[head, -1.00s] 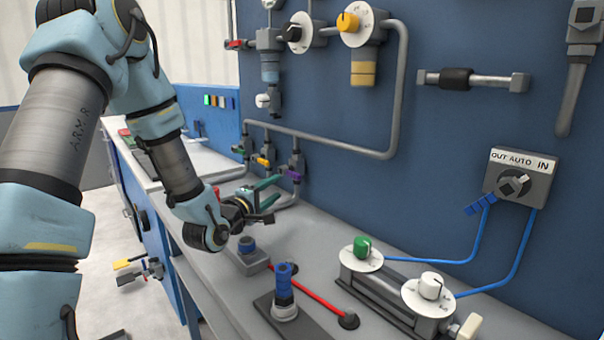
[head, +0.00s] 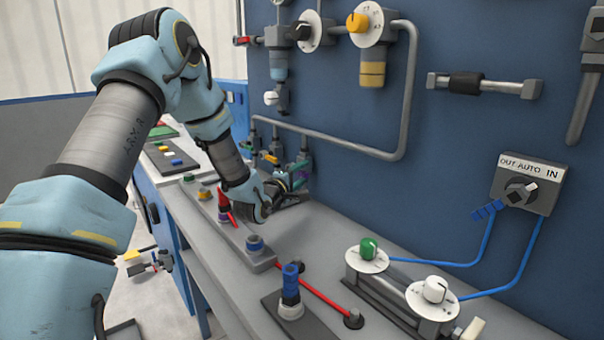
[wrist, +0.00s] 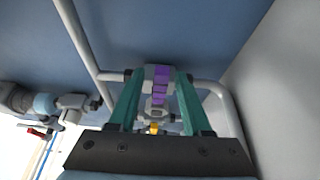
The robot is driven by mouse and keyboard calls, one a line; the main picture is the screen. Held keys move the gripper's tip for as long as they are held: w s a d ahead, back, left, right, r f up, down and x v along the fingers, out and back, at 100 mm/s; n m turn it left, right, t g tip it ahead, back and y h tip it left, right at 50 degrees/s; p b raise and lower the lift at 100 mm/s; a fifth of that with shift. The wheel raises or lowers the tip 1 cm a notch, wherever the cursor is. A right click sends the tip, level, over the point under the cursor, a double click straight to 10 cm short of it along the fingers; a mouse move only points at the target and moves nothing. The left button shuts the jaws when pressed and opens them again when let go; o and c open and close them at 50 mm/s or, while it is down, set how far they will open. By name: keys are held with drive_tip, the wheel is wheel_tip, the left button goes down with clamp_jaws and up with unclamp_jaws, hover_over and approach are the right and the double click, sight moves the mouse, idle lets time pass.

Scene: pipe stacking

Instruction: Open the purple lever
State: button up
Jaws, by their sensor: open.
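The purple lever (wrist: 160,84) sits on a grey valve on the pipe at the blue wall. In the wrist view it shows between the two teal fingers of my gripper (wrist: 159,76), which stand apart on either side of it. I cannot tell whether either finger touches it. In the head view my gripper (head: 298,181) is at the valves by the wall, and it largely hides the purple lever.
A yellow lever (wrist: 155,129) shows close by, between the finger bases in the wrist view. A grey pipe (head: 345,147) runs along the wall beside the valves. A blue-topped fitting (head: 290,280) and a green knob (head: 368,247) stand on the bench nearer me.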

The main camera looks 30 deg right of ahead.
clamp_jaws()
idle(0.3)
idle(1.1)
